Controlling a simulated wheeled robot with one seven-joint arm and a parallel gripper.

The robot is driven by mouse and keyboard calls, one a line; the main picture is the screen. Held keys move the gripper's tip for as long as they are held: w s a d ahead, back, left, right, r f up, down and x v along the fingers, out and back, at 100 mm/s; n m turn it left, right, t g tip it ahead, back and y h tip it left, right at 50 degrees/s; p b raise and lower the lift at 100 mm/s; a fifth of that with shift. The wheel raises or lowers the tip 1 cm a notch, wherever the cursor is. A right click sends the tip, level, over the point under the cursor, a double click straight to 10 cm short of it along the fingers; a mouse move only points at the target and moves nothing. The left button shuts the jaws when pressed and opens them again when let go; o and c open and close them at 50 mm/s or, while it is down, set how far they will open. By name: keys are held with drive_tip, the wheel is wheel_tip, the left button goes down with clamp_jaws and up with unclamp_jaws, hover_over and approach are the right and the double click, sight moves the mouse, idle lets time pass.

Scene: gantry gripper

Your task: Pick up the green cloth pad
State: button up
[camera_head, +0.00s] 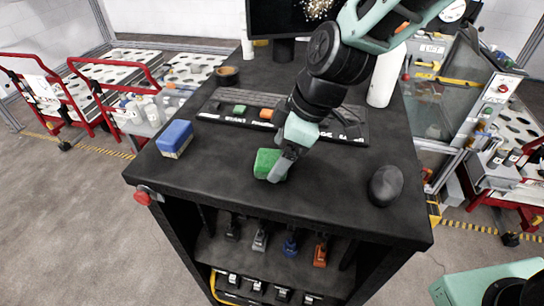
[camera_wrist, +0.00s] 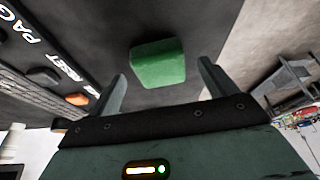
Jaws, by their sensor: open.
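The green cloth pad (camera_head: 268,164) lies on the black tabletop near the middle of the front part. In the wrist view the pad (camera_wrist: 158,63) sits ahead of the two spread fingers, in the gap between their directions. My gripper (camera_head: 281,168) is at the pad's right side in the head view, and one finger covers part of the pad's right edge. In the wrist view the fingers are apart with nothing between them. I cannot tell from these frames whether a finger touches the pad.
A blue-and-white block (camera_head: 175,138) sits at the table's left edge. A dark rounded object (camera_head: 386,185) lies on the right. A black labelled tray (camera_head: 222,116) with a small green piece (camera_head: 239,109) and an orange piece (camera_head: 266,113) is behind the pad. Bare tabletop (camera_head: 330,190) lies right of the pad.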

drive_tip(key=shift+a+f, duration=0.2)
drive_tip(key=shift+f, duration=0.35)
drive_tip(key=c, duration=1.1)
wheel_tip(320, 180, up, 10)
drive_tip(key=shift+r+b, duration=0.1)
drive_tip(key=shift+b, duration=1.1)
